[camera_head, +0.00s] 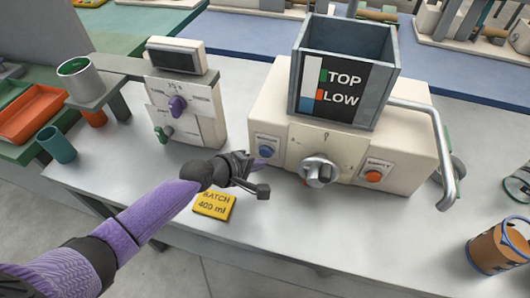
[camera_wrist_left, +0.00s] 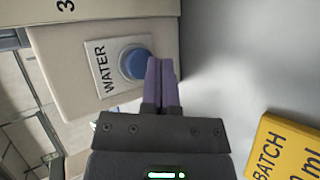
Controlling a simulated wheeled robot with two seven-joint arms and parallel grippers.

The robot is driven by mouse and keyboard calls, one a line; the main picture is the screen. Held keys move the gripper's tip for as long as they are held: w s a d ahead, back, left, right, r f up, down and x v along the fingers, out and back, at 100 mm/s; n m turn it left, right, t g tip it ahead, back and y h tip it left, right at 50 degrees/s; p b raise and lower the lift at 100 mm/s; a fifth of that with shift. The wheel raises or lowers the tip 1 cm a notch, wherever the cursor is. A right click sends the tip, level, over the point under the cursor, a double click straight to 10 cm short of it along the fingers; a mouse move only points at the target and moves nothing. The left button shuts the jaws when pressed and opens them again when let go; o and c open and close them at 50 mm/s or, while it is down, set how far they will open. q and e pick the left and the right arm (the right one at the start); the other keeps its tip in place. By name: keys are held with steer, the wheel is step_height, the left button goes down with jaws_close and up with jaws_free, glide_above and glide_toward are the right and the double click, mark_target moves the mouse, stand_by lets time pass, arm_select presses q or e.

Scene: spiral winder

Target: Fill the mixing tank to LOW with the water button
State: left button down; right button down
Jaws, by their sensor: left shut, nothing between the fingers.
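The mixing tank (camera_head: 385,75) is a grey open box on the cream machine, with a TOP and LOW panel (camera_head: 345,90) on its front. The panel's left strip is white above and blue below, with a green mark by TOP and a red mark by LOW. The blue water button (camera_head: 265,151) is on the machine's front left; it also shows in the left wrist view (camera_wrist_left: 135,64), beside its WATER label (camera_wrist_left: 105,70). My left gripper (camera_head: 262,166) is shut and empty, its purple fingertips (camera_wrist_left: 160,62) right at the button's edge; I cannot tell whether they touch it.
A silver knob (camera_head: 319,172) and an orange button (camera_head: 373,176) are to the right on the machine front. A yellow BATCH card (camera_head: 214,205) lies below my gripper. A smaller machine (camera_head: 185,105) stands left. A brown jar (camera_head: 497,250) stands at the right.

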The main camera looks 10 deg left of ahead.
arm_select(q)
steer(key=shift+w, duration=0.15)
stand_by(0.7)
steer(key=shift+w, duration=0.3)
steer(key=shift+w+b, duration=0.4)
steer(key=shift+b, duration=0.05)
stand_by(0.4)
stand_by(2.2)
steer(key=shift+s+r+p, duration=0.1)
steer(key=shift+s+p, duration=0.55)
steer(key=shift+s, duration=0.2)
